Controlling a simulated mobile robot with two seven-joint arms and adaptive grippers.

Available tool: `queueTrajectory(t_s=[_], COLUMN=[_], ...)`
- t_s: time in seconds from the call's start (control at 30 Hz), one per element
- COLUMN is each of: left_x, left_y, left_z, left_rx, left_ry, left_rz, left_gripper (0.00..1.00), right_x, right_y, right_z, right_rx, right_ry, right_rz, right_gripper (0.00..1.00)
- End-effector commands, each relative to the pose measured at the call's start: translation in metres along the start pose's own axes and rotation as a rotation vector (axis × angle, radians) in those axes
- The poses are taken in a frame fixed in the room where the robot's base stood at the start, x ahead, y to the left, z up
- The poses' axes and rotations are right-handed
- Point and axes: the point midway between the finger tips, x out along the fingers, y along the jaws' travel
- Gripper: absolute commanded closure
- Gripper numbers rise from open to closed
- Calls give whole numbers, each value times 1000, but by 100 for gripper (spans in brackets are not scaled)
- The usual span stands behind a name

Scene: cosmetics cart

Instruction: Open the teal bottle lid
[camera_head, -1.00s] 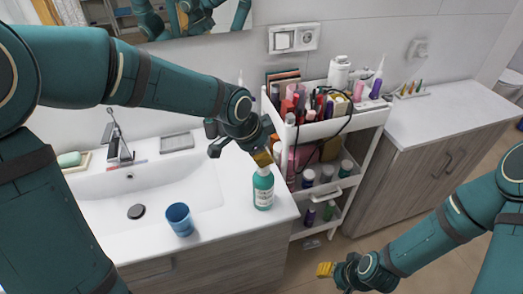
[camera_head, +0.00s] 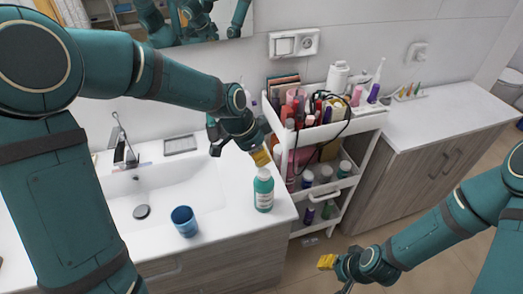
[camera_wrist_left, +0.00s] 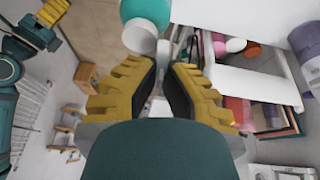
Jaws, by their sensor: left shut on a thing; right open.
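The teal bottle (camera_head: 264,193) stands upright on the white counter, right of the sink. Its white top (camera_head: 263,173) shows just under the yellow fingers of my left gripper (camera_head: 260,156). In the left wrist view the bottle (camera_wrist_left: 148,11) is at the top, its white upper end (camera_wrist_left: 139,37) just beyond the fingertips. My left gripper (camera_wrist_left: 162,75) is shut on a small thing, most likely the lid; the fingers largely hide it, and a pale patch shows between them. My right gripper (camera_head: 328,264) is open and empty, low at the right, far from the bottle.
A blue cup (camera_head: 184,222) stands on the counter left of the bottle, by the sink (camera_head: 150,195). A white cart (camera_head: 340,125) full of cosmetics stands close to the bottle's right. A wooden cabinet (camera_head: 430,160) is further right. Floor is clear near my right gripper.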

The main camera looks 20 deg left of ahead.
Motion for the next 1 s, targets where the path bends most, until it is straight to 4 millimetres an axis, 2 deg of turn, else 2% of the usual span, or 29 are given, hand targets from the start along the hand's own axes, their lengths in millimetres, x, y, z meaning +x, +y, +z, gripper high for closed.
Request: queueTrajectory(t_s=[0.23, 0.3, 0.33, 0.73, 0.87, 1.0], left_x=[2, 2, 2, -4, -22, -51], left_y=[1, 1, 1, 0, -1, -1], left_z=[1, 1, 1, 0, 0, 0], left_rx=[0, 0, 0, 0, -1, -1], left_ry=[-2, -2, -1, 1, 2, 2], left_rz=[3, 3, 2, -1, -4, -5], left_gripper=[100, 70, 59, 59, 59, 59], right_x=[1, 1, 1, 1, 1, 1], right_y=[0, 0, 1, 1, 1, 0], right_z=[0, 0, 0, 1, 1, 0], right_rx=[0, 0, 0, 1, 1, 1], right_ry=[-1, -1, -1, -1, -1, -1], right_rz=[0, 0, 0, 0, 0, 0], right_gripper=[53, 53, 53, 53, 53, 53])
